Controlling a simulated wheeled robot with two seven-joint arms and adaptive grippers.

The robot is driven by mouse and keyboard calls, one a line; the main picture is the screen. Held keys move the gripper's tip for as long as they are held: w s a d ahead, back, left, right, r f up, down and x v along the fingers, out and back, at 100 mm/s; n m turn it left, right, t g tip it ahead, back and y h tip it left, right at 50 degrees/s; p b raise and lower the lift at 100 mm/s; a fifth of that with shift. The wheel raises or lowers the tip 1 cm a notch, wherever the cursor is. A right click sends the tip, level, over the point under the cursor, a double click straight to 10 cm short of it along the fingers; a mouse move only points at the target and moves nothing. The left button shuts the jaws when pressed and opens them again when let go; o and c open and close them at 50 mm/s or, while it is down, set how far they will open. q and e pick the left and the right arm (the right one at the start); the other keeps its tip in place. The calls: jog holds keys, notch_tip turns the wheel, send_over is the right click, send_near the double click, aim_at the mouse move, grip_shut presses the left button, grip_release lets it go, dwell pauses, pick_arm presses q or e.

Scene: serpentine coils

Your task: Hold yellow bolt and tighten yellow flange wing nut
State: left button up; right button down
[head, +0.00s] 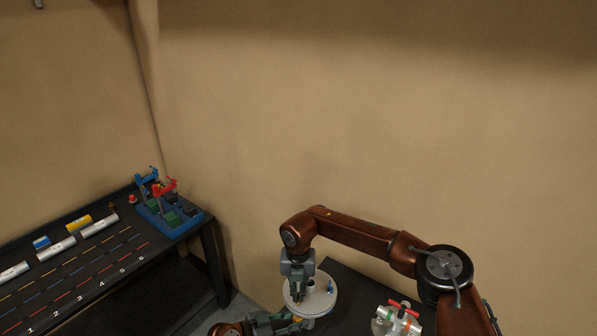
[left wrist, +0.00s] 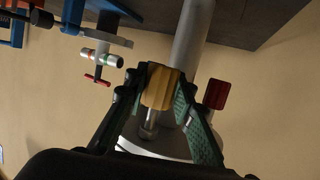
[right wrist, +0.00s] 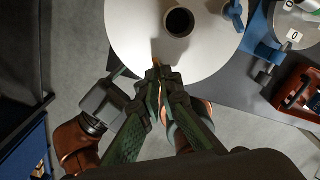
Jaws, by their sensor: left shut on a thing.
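The yellow bolt (left wrist: 160,88) sits between the fingers of my left gripper (left wrist: 158,85) in the left wrist view, with a metal shank (left wrist: 150,124) beside it. My left gripper is shut on it; in the head view this gripper (head: 288,321) is at the bottom edge, with a small yellow part at its tip. My right gripper (head: 298,288) points down over the round white table (head: 296,306). In the right wrist view its fingertips (right wrist: 160,73) are together, with nothing clearly visible between them. I cannot make out the yellow flange wing nut.
A dark-mouthed cylinder (right wrist: 178,22) and a blue part (head: 330,287) stand on the white table. A red-handled white fixture (head: 397,315) is at right. A dark bench (head: 100,265) at left holds colored blocks and a blue tray (head: 172,222) with clamps.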

pick_arm(q)
jog(key=shift+f, duration=0.1)
pick_arm(e)
jog(key=shift+r+m, duration=0.1)
jog(key=shift+m, duration=0.3)
jog(key=m, duration=0.4)
jog(key=shift+r+m, duration=0.1)
jog(key=shift+m, duration=0.3)
jog(key=m, duration=0.4)
jog(key=shift+a+m, duration=0.1)
jog(key=shift+m, duration=0.3)
jog(key=shift+m, duration=0.5)
jog(key=m, duration=0.3)
jog(key=shift+m, duration=0.4)
